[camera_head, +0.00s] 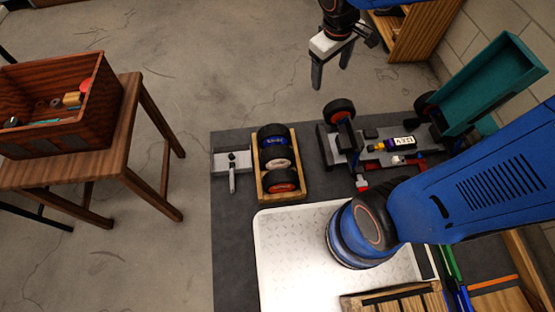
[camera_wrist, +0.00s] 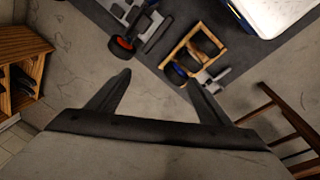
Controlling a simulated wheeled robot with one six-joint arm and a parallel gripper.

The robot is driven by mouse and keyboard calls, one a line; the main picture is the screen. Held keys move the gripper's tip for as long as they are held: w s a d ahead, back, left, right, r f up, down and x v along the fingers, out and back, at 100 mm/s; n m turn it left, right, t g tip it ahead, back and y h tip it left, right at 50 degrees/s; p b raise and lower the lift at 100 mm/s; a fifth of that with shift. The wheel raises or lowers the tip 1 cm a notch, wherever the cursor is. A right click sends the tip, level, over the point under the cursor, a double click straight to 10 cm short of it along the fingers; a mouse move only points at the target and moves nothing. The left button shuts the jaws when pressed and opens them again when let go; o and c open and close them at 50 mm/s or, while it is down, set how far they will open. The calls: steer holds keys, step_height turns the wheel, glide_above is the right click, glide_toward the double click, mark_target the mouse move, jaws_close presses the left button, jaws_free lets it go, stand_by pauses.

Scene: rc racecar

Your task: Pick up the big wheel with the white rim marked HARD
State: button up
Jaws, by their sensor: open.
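The wheel with the white rim (camera_head: 279,160) lies in the middle of a wooden tray (camera_head: 303,165) in the head view, between a blue-rimmed wheel (camera_head: 273,138) and a red-rimmed wheel (camera_head: 283,184). Its lettering is too small to read. My gripper (camera_head: 331,72) is open and empty, high above the floor beyond the tray and to its right. In the wrist view the open fingers (camera_wrist: 155,82) are apart with bare floor between them.
The partly built car (camera_head: 370,150) stands right of the tray on the dark mat (camera_head: 228,215). A grey tool (camera_head: 231,162) lies left of the tray. A white tray (camera_head: 290,270) is in front. A wooden table (camera_head: 120,150) with a red-brown box (camera_head: 60,135) stands left.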

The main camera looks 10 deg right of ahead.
steer(key=w+a+f+n, duration=0.3)
steer(key=w+a+f, duration=0.2)
steer(key=a+f, duration=0.15)
steer(key=n+g+h, duration=0.2)
steer(key=n, duration=0.3)
glide_above(277, 150)
steer(key=w+a, duration=0.2)
step_height(277, 150, down, 16)
steer(key=s+a+f+n+h, duration=0.15)
steer(key=a+f+n, duration=0.3)
steer(key=f, duration=0.75)
steer(key=shift+m, duration=0.45)
steer(key=x, duration=0.7)
steer(key=a+x, duration=0.1)
steer(key=x, duration=0.3)
steer(key=shift+s+d+f, duration=0.1)
steer(key=shift+f, duration=0.35)
steer(key=d+f, duration=0.2)
steer(key=f, duration=0.1)
steer(key=shift+s+d+f, duration=0.1)
steer(key=shift+d, duration=0.15)
steer(key=shift+x, duration=0.8)
jaws_close()
